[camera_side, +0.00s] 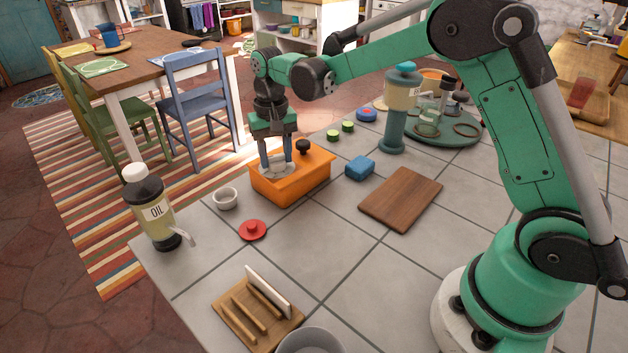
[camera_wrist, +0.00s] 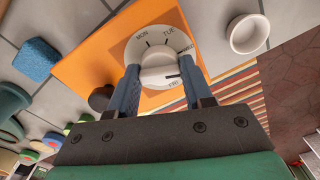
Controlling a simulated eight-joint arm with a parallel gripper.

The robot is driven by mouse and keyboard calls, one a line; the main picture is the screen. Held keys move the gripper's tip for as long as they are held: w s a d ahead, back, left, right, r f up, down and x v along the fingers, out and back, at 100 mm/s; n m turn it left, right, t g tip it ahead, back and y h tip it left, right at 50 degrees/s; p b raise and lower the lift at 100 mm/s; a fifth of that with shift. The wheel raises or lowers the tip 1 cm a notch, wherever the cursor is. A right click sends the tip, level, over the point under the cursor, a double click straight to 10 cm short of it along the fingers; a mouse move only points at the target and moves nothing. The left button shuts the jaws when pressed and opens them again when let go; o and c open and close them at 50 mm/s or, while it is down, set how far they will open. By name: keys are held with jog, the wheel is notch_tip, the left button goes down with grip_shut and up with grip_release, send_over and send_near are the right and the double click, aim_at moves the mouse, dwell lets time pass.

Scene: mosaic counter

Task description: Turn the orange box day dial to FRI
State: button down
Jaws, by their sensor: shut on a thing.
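The orange box (camera_side: 300,184) stands on the tiled counter, and its top fills the middle of the wrist view (camera_wrist: 95,62). On it is a round white day dial (camera_wrist: 150,42), also in the side view (camera_side: 266,172), with MON, TUE and FRI readable and WED partly covered. The dial's raised white grip (camera_wrist: 157,75) carries a black mark on its right end. The mark points right, just above FRI, towards a part hidden by a finger. My gripper (camera_wrist: 160,72) points down at the dial, shut on the grip with a blue-grey finger at each end; it also shows in the side view (camera_side: 277,169).
A white cup (camera_side: 226,198), red lidded disc (camera_side: 253,230), blue sponge (camera_side: 360,168) and oil bottle (camera_side: 154,207) surround the box.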

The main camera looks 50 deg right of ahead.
aim_at(276, 156)
jog(key=shift+m, duration=6.7)
jog(key=shift+c, duration=1.7)
grip_release()
jog(key=shift+r, duration=2.8)
